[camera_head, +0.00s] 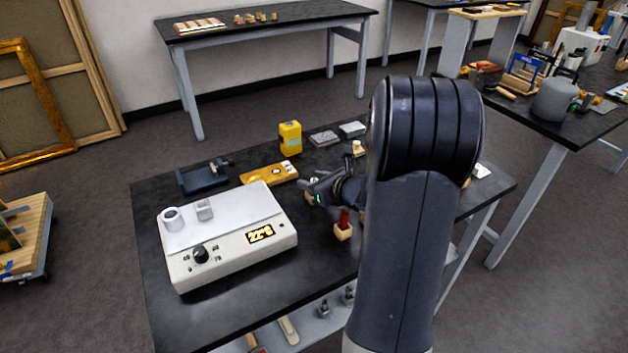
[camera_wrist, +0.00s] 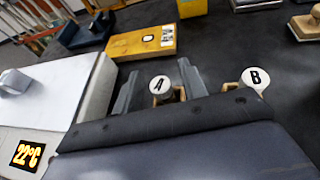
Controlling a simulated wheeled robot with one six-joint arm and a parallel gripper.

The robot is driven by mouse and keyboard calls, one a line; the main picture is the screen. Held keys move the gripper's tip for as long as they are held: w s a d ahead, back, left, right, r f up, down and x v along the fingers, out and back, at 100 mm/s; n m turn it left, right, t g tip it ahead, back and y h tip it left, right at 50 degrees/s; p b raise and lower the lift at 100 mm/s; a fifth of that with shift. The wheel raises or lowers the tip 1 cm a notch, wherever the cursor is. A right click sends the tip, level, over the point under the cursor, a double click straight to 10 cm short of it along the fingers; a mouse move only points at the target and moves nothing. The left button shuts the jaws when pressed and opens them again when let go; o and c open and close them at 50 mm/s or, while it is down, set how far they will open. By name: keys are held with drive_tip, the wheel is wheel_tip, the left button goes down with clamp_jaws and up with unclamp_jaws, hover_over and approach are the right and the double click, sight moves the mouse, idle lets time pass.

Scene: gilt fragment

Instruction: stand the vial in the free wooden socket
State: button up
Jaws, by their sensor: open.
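My gripper (camera_wrist: 158,86) is open, with one dark finger on each side of a round white top marked A (camera_wrist: 161,85). A dark, short body and pale wood show just under that top. I cannot tell whether the fingers touch it. A second white top marked B (camera_wrist: 254,77) stands to the right, over pale wood. In the head view my gripper (camera_head: 314,190) is low over the table, partly hidden by my arm. A small wooden block (camera_head: 343,233) holding a red upright piece (camera_head: 344,217) stands nearer me. I cannot tell which socket is free.
A white heating unit (camera_head: 225,240) reading 22 °C stands left of my gripper on the black table (camera_head: 160,310). A yellow level-like block (camera_head: 268,173), a dark tool (camera_head: 203,179) and a yellow box (camera_head: 290,138) lie beyond. The table's front left is clear.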

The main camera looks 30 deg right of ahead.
drive_tip(key=v, duration=1.2)
